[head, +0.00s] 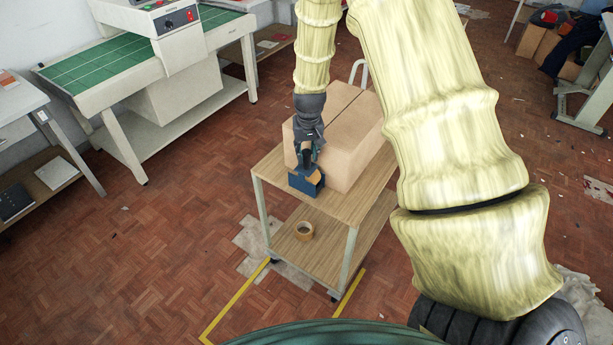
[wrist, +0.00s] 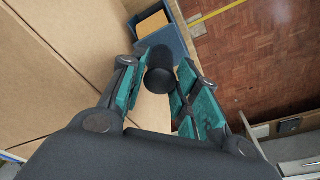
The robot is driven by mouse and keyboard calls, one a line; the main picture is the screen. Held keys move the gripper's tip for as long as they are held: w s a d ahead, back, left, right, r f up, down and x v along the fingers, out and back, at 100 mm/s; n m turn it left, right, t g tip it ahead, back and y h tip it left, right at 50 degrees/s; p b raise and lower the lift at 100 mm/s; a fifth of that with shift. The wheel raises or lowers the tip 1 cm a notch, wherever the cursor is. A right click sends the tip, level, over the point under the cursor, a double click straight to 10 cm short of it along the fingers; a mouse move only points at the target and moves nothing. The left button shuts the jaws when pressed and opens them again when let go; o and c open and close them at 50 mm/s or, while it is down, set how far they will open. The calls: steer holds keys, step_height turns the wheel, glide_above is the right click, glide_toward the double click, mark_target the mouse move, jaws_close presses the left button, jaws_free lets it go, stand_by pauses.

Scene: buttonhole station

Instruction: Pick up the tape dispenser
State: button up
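The tape dispenser (head: 299,184) is blue with tan tape and stands at the near left end of the cart's top, beside a cardboard box. In the wrist view the blue dispenser (wrist: 164,32) is at the top, with its dark handle (wrist: 160,80) reaching back toward me. My gripper (head: 307,155) is directly over the dispenser, pointing down. In the wrist view its teal-padded fingers (wrist: 161,76) are spread on both sides of the handle, with small gaps visible. The gripper hides part of the handle in the head view.
The large cardboard box (head: 345,135) stands close behind and beside the dispenser on the wooden cart (head: 340,205). A brown tape roll (head: 304,230) lies on the lower shelf. A green-topped table (head: 115,65) is at the left. The floor left of the cart is clear.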

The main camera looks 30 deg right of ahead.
steer(key=shift+w+f, duration=0.15)
steer(key=shift+f, duration=0.95)
steer(key=shift+c, duration=0.4)
jaws_close()
